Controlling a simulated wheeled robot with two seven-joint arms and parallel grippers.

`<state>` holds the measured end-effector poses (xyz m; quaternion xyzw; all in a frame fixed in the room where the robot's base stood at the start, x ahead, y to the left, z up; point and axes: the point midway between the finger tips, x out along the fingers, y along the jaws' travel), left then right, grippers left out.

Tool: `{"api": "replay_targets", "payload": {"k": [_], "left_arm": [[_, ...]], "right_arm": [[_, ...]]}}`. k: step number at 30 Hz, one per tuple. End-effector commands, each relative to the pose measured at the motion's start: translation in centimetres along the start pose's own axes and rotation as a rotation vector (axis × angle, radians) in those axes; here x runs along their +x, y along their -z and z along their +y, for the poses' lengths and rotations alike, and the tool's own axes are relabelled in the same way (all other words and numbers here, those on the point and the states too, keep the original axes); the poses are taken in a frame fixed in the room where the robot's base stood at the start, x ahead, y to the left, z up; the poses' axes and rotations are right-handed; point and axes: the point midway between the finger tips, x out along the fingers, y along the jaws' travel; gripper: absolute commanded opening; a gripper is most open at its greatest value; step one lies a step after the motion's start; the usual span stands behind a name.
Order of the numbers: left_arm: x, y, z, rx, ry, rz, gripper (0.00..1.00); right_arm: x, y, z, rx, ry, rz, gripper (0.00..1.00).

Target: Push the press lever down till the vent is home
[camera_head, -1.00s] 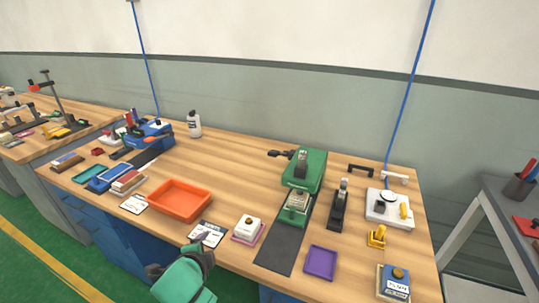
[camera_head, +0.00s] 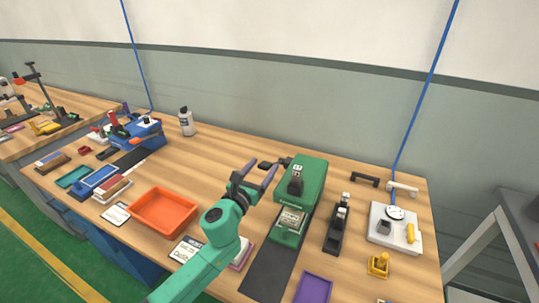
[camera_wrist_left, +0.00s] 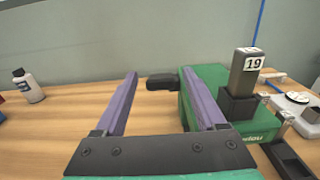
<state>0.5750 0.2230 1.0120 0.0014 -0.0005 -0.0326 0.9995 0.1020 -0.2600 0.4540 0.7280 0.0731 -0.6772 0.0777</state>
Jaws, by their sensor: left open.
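The green press (camera_head: 313,178) stands on the bench; its black lever (camera_head: 268,165) sticks out to the left and also shows in the left wrist view (camera_wrist_left: 160,82). A small pale part, seemingly the vent (camera_head: 292,217), sits in the lower front of the press; its seating depth cannot be told. My left gripper (camera_head: 262,169) is open and empty, to the left of the press and near the lever. In the left wrist view its purple fingers (camera_wrist_left: 159,76) lie either side of the lever's end in the picture; I see no clear contact. My right gripper is not in view.
A black tool (camera_head: 338,225) and a white gauge plate (camera_head: 392,240) stand right of the press. An orange tray (camera_head: 163,211) lies left, a purple tray (camera_head: 313,289) in front. A white bottle (camera_head: 186,122) stands at the back.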

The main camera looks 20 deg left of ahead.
Motion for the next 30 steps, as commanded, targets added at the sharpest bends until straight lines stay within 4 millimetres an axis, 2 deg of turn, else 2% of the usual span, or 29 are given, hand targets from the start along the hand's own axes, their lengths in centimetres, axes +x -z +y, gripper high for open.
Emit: {"api": "replay_targets", "payload": {"k": [1,3,6,10,16,20,21,22,30], "left_arm": [[1.4,-0.2,0.1,-0.004,-0.002,-0.003,0.72],[2.9,-0.2,0.0,-0.004,-0.001,-0.002,0.72],[4.4,0.0,0.1,-0.004,-0.002,-0.001,0.72],[5.2,0.0,0.0,-0.004,0.000,0.000,0.72],[5.2,0.1,0.0,-0.003,0.000,0.001,0.72],[5.2,0.1,0.0,-0.003,-0.001,0.001,0.23],[5.1,0.1,0.0,-0.003,-0.001,0.001,0.07],[5.1,0.1,0.0,-0.003,-0.001,0.001,0.00],[5.1,0.1,0.0,-0.003,-0.001,0.001,0.00]], "right_arm": [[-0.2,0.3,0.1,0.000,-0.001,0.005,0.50],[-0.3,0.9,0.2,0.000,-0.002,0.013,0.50],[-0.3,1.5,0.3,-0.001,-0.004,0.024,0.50],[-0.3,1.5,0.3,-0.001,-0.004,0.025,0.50],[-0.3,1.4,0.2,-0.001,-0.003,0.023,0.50],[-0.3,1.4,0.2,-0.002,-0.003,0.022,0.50],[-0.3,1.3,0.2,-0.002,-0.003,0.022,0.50],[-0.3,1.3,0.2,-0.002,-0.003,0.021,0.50],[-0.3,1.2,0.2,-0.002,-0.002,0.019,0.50]]}}
